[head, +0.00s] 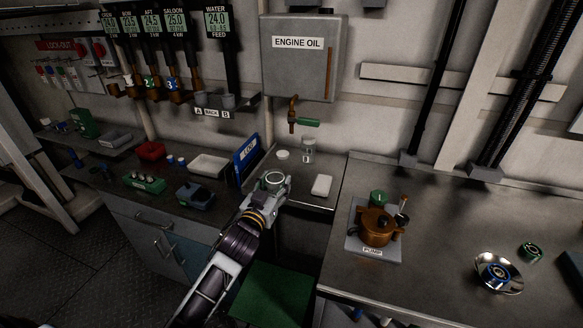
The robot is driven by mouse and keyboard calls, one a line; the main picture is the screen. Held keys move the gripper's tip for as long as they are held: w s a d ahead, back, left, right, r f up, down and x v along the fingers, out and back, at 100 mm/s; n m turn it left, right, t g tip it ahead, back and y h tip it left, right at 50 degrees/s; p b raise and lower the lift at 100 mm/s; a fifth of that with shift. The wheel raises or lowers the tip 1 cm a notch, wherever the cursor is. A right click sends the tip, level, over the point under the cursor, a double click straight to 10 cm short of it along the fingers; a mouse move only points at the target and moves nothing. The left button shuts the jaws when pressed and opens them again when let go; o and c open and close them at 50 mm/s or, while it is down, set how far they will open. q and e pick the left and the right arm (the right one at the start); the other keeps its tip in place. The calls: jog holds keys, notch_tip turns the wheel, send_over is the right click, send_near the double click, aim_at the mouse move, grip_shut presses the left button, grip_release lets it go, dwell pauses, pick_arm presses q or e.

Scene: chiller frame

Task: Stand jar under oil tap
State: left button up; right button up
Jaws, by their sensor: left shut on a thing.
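My left gripper (275,182) is shut on a round, clear-looking jar (274,176), seen from above with its rim up. Gripper and jar are in front of the small counter, left of a white block. The fingers hide much of the jar's side. The oil tap (293,115) hangs below the grey ENGINE OIL tank (300,62) and has a green handle (308,122). The held jar is nearer to me than the tap and a little left of it. A second clear glass jar (308,150) stands near the wall, slightly right of the tap. My right gripper is out of view.
A white disc (283,155) and white block (322,185) lie on the counter. A blue upright binder (246,157) and white tray (208,166) stand left. A copper pump (376,226) and metal bowl (498,272) stand on the right bench.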

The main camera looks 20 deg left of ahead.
pick_arm(q)
jog(key=shift+w, duration=0.85)
jog(key=w, duration=0.3)
jog(key=shift+w+d, duration=0.1)
jog(key=shift+w, duration=0.05)
jog(key=w, duration=1)
jog(key=shift+d+p, duration=0.15)
jog(key=shift+p, duration=0.25)
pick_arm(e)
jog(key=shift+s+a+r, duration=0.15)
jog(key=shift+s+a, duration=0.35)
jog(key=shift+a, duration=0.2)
pick_arm(q)
jog(key=shift+f, duration=0.1)
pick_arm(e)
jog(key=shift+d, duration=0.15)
